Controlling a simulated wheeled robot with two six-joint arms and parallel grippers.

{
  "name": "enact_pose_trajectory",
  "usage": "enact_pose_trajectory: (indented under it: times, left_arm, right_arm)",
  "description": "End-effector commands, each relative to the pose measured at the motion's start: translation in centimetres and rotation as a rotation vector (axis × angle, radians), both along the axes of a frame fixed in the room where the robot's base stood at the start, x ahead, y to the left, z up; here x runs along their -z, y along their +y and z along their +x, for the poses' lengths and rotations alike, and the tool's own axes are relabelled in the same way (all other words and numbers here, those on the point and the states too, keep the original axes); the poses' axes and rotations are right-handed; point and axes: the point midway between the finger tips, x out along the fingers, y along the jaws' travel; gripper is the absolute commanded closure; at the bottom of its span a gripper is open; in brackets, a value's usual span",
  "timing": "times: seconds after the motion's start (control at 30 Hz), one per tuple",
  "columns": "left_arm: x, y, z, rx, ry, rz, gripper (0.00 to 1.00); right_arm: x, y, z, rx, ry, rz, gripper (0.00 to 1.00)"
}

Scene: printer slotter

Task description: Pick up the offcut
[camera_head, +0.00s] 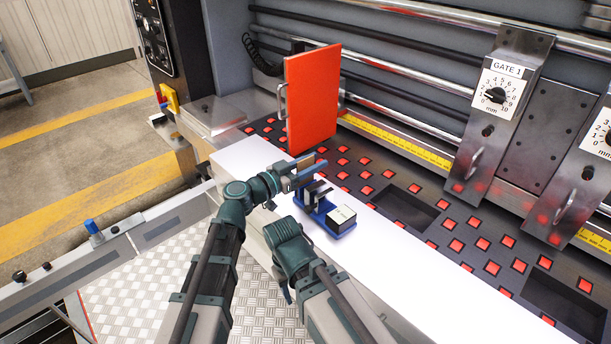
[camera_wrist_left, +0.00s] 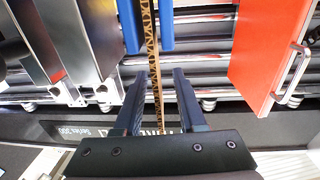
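The offcut looks to be the thin brown corrugated strip (camera_wrist_left: 156,75), seen edge-on in the left wrist view. It runs up the picture between the two dark fingers of my left gripper (camera_wrist_left: 162,82) and on between two blue pieces (camera_wrist_left: 166,25). The fingers are apart, with a clear gap on the strip's right side.
An orange-red panel (camera_head: 311,100) with a handle stands just behind my left gripper. A white-topped block (camera_head: 341,216) sits at the holder's front end. The bed with red squares and the gate units (camera_head: 500,100) lie to the right. The white surface (camera_head: 400,280) is clear toward the front.

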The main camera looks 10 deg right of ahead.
Motion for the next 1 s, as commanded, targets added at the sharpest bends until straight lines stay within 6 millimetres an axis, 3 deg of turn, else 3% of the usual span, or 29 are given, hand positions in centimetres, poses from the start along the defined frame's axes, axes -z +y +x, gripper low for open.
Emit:
enact_pose_trajectory:
  times: [0.27,0.4,0.5,1.0]
  left_arm:
    - [0.05,-0.48,0.24,-0.001,0.0,0.0,0.62]
    - [0.05,-0.47,0.25,-0.001,0.0,0.0,0.87]
    - [0.05,-0.47,0.25,-0.001,0.0,0.0,1.0]
    - [-0.05,-0.46,0.24,0.0,0.0,0.0,1.0]
  right_arm:
    - [0.05,0.0,0.0,0.0,0.0,0.0,0.5]
    - [0.05,-0.01,0.0,0.0,0.0,0.0,0.5]
    - [0.05,-0.01,0.0,0.0,0.0,0.0,0.5]
    - [-0.05,0.0,0.0,0.0,0.0,0.0,0.5]
